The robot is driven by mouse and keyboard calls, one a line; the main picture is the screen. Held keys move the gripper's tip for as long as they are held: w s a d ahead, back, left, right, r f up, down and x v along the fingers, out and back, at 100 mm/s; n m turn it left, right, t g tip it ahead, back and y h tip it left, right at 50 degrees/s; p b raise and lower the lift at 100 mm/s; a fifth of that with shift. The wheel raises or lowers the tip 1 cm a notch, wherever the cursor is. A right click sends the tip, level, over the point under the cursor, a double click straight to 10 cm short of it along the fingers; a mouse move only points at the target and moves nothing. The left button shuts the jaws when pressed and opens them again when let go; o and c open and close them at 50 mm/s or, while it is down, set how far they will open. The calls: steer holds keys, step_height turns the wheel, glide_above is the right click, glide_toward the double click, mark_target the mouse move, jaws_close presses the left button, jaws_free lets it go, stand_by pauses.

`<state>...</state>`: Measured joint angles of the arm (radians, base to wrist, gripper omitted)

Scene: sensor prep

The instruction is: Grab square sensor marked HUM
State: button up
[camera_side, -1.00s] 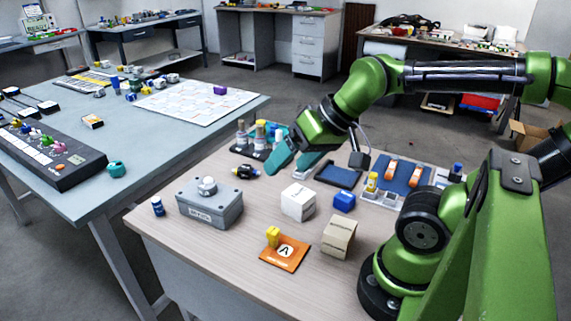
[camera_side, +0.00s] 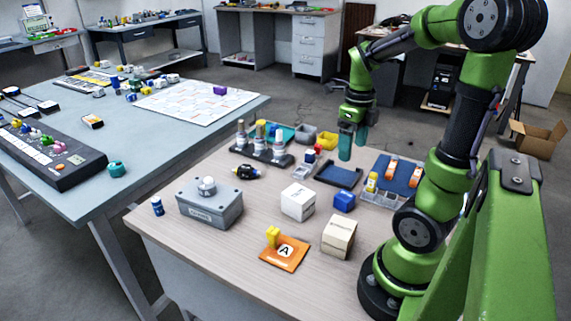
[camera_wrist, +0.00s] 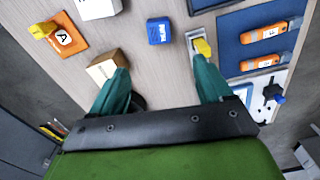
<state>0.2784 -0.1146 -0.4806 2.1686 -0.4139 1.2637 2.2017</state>
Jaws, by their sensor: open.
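No HUM marking is readable in either view. A blue block (camera_side: 344,201) sits on the wooden table between a white cube (camera_side: 298,201) and the small-parts tray. In the wrist view the blue block (camera_wrist: 159,31) shows pale lettering that I cannot read for sure; it lies ahead of the space between my fingers. My gripper (camera_side: 352,149) is open and empty, with teal fingers pointing down above the back right of the table, apart from the blue block. In the wrist view my gripper (camera_wrist: 163,80) has its fingers spread wide.
A tan box (camera_side: 339,237), an orange card (camera_side: 285,254) marked A and a grey box (camera_side: 209,211) are near the front. A dark tray (camera_side: 338,177), a blue panel with orange tools (camera_side: 400,172) and a bottle rack (camera_side: 262,153) line the back.

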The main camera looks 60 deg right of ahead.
mark_target(345, 195)
steer(key=shift+m, duration=0.4)
step_height(345, 195, down, 17)
steer(key=shift+w, duration=0.1)
steer(key=shift+c, duration=0.3)
steer(key=c, duration=1)
steer(key=shift+r, duration=0.1)
